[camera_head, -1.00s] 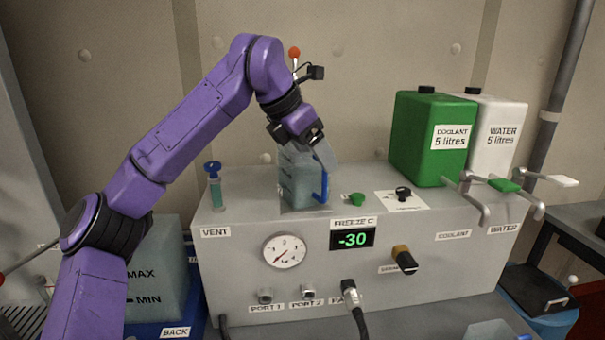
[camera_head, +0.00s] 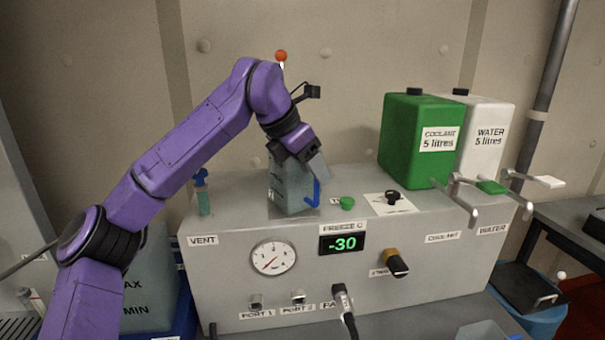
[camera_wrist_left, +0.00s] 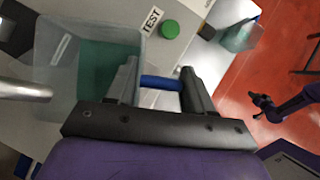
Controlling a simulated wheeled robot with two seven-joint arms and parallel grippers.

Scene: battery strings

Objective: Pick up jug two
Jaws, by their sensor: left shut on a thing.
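A clear jug (camera_head: 290,188) with blue-green liquid and a blue handle stands on top of the grey machine (camera_head: 350,275). In the left wrist view the jug (camera_wrist_left: 95,65) fills the upper left, and its label cannot be read. My left gripper (camera_head: 306,163) reaches down over the jug. In its wrist view the two fingers (camera_wrist_left: 160,85) are shut on the blue handle (camera_wrist_left: 162,83). The fingertips are partly hidden in the head view. My right gripper (camera_wrist_left: 262,103) shows small at the right of the wrist view; its jaw opening is unclear.
A second clear jug (camera_wrist_left: 240,33) shows at the wrist view's upper right. A green cap (camera_head: 347,203) and a black knob (camera_head: 393,197) sit right of the held jug. The coolant tank (camera_head: 412,140) and water tank (camera_head: 487,145) stand farther right. A blue-topped tube (camera_head: 203,193) stands left.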

